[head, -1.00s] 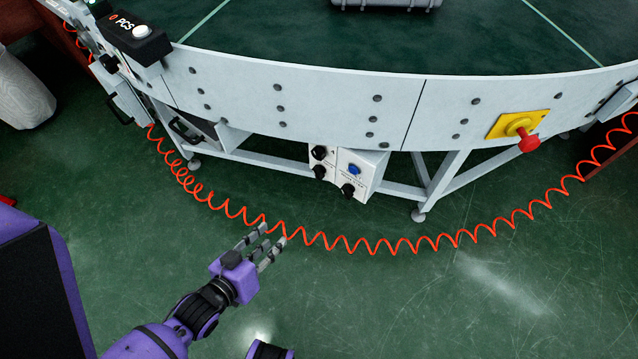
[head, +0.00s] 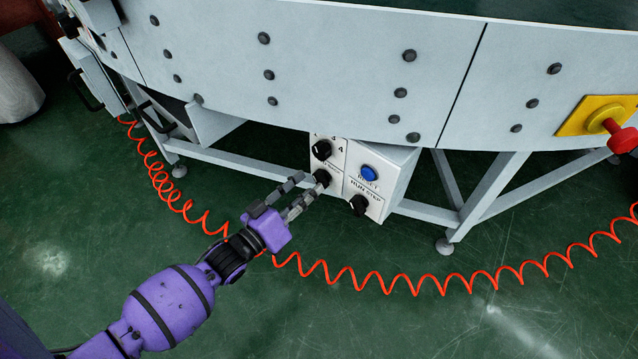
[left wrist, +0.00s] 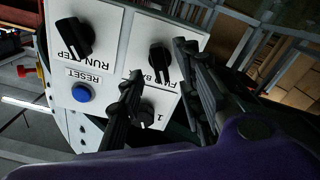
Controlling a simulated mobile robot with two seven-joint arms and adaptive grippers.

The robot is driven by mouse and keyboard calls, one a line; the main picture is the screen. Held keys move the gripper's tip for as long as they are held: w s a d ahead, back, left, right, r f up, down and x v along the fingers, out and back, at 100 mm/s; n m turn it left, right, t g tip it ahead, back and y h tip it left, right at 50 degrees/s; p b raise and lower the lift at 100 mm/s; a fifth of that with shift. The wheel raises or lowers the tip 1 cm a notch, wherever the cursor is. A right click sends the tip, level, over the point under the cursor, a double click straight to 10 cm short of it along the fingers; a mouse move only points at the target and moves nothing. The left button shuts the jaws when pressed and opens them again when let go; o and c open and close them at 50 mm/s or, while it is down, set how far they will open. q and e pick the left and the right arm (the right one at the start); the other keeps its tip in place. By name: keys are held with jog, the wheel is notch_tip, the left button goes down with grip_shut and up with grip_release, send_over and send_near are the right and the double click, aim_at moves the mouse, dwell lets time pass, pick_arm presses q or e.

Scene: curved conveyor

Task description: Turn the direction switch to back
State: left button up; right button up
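The direction switch is the black knob (head: 322,178) at the lower left of the white control box under the conveyor. In the left wrist view this knob (left wrist: 159,62) sits above a partly covered label reading like FWD BACK, upside down. My left gripper (head: 307,184) is open, with its fingertips just in front of the knob. In the left wrist view the fingers (left wrist: 160,66) stand apart on either side of the knob in the picture. I cannot tell whether they touch it. My right gripper is not in view.
Close by are the speed-like numbered knob (head: 321,150), the blue reset button (head: 369,173) and the run/step knob (head: 358,205). A red emergency button (head: 622,139) is at the right. An orange coiled cable (head: 345,279) hangs below. The green floor is clear.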

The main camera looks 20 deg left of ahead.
aim_at(317, 182)
pick_arm(q)
jog(key=b+x, duration=0.1)
jog(key=x, duration=0.3)
grip_shut()
